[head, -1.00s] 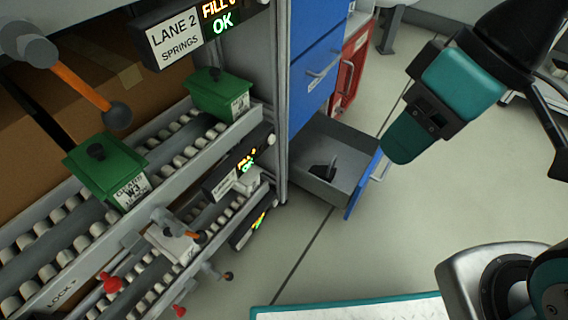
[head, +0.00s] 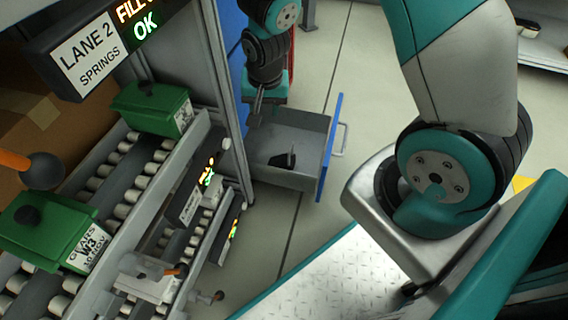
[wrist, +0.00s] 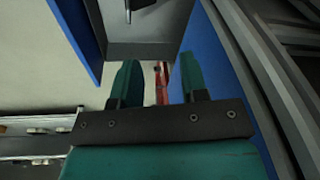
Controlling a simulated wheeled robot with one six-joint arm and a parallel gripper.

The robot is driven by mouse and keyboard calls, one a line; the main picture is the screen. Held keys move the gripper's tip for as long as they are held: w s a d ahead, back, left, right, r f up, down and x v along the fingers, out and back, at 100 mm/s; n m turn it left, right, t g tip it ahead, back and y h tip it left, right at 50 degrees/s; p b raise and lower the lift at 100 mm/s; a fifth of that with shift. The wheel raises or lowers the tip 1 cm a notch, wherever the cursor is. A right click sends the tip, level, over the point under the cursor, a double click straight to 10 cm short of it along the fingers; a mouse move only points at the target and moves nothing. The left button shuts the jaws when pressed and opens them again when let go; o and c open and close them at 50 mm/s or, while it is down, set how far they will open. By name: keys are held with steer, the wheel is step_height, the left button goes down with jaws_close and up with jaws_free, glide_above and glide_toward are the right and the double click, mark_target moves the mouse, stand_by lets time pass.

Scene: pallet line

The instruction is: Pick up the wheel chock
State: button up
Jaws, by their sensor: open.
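The wheel chock (head: 287,160), small and black with an upright fin, lies on the floor of the open grey drawer (head: 322,125). In the wrist view only part of the chock (wrist: 128,12) shows at the top edge. My gripper (head: 258,104) hangs above the cabinet side of the drawer, to the upper left of the chock and apart from it. In the wrist view my gripper (wrist: 159,82) has its two teal fingers spread with nothing between them.
The drawer's blue front (head: 330,150) stands pulled out, its handle outward. A roller rack with green bins (head: 155,108) stands on the left; its grey post (head: 228,95) is close to my gripper.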

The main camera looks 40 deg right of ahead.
mark_target(291, 146)
steer(key=d+f+m+b, duration=0.1)
steer(key=d+f+b, duration=0.1)
steer(key=f, duration=0.5)
steer(key=w+d+f+m+h+b, duration=0.1)
steer(key=d+f+b, duration=0.1)
steer(key=d+f, duration=0.2)
steer(key=w+d+f+m+h+b, duration=0.1)
steer(key=d+f+b, duration=0.1)
steer(key=f, duration=0.9)
steer(key=shift+w+d, duration=0.1)
steer(key=shift+d, duration=0.75)
steer(key=b+x, duration=0.5)
steer(key=x, duration=0.1)
steer(key=shift+f, duration=0.15)
jaws_close()
